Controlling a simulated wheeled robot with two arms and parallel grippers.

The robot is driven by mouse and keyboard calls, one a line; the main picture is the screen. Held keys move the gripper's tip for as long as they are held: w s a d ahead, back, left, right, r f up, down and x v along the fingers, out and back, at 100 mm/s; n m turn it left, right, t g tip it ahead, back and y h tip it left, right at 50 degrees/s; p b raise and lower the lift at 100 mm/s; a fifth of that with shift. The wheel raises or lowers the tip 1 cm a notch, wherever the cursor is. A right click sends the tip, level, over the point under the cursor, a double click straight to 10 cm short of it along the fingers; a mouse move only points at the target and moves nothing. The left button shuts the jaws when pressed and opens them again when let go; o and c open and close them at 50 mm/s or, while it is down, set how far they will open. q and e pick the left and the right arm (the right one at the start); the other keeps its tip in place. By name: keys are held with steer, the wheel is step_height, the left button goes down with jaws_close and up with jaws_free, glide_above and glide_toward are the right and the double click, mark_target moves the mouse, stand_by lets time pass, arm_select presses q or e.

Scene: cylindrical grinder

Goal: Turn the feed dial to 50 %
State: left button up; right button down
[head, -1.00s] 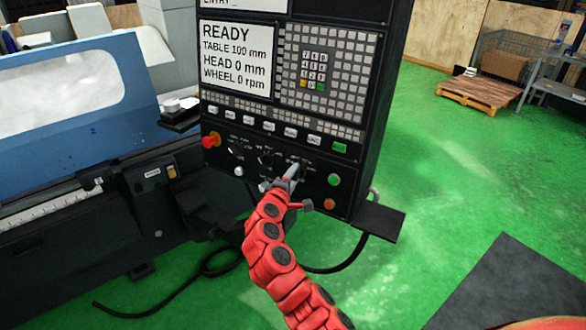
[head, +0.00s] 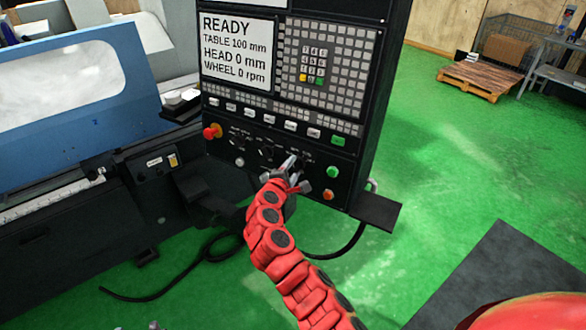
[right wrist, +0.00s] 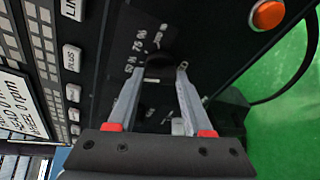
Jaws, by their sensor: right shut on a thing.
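My right gripper (head: 292,162) reaches up to the black control panel (head: 224,150) from below, at the rightmost of its row of dials. In the right wrist view its two grey fingers (right wrist: 161,74) stand either side of a dark dial (right wrist: 160,62) and are shut on it. White percent-like marks (right wrist: 133,56) are printed around this dial; they are too blurred to read for certain. My left gripper is not in view.
The screen (head: 237,48) reads READY, table 100 mm, head 0 mm, wheel 0 rpm. A red stop knob (head: 213,131) sits left of the dials; green (head: 333,172) and orange (head: 328,194) buttons sit right. A dark shelf (head: 376,212) juts out at the panel's lower right.

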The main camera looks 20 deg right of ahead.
steer(key=shift+c, duration=1.6)
jaws_free()
steer(key=shift+s+a+b, duration=0.35)
steer(key=shift+s+a, duration=0.05)
steer(key=shift+s, duration=0.05)
steer(key=b+v, duration=0.5)
steer(key=v, duration=1.1)
steer(key=shift+a, duration=0.1)
